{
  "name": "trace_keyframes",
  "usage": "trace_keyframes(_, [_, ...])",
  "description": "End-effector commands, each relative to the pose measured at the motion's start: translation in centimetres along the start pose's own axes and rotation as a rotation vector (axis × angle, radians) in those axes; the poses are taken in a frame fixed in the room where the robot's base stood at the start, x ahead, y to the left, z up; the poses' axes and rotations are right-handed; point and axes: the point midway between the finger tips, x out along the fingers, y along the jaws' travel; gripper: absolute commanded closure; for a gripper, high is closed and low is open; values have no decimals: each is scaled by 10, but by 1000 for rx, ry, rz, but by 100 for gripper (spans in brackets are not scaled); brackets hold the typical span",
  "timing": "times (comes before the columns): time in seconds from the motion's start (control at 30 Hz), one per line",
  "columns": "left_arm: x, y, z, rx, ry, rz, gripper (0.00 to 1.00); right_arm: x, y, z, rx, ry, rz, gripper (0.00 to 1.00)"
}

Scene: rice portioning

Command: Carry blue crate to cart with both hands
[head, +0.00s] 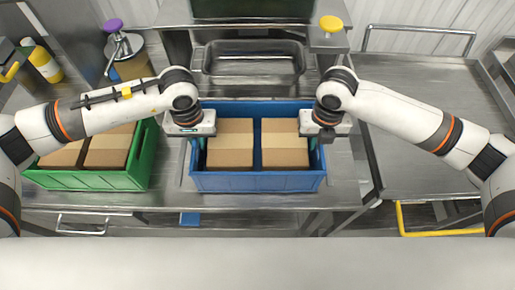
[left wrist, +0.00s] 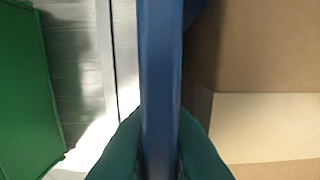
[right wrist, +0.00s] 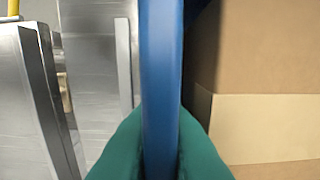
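The blue crate (head: 257,181) sits at the middle of the steel table in the head view and holds cardboard boxes. My left gripper (head: 193,140) is at its left wall, and my right gripper (head: 325,138) is at its right wall. In the left wrist view, green fingers (left wrist: 160,155) press on both sides of the blue wall (left wrist: 160,70). In the right wrist view, the fingers (right wrist: 160,155) likewise clasp the other blue wall (right wrist: 161,70). A steel cart (head: 425,110) with a rail stands to the right of the table. The crate's underside is hidden.
A green crate (head: 90,180) with boxes stands left of the blue crate, with a narrow gap between. A purple-topped dispenser (head: 122,45) and yellow bottle (head: 45,65) are at back left. The cart's top looks bare.

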Motion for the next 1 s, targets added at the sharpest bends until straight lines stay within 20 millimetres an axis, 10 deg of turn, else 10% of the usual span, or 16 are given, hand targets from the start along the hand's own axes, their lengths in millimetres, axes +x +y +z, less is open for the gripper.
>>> trace_keyframes(1.0, [-43,0,1,0,-2,-1,100,-43,0,-1,0,2,-1,100])
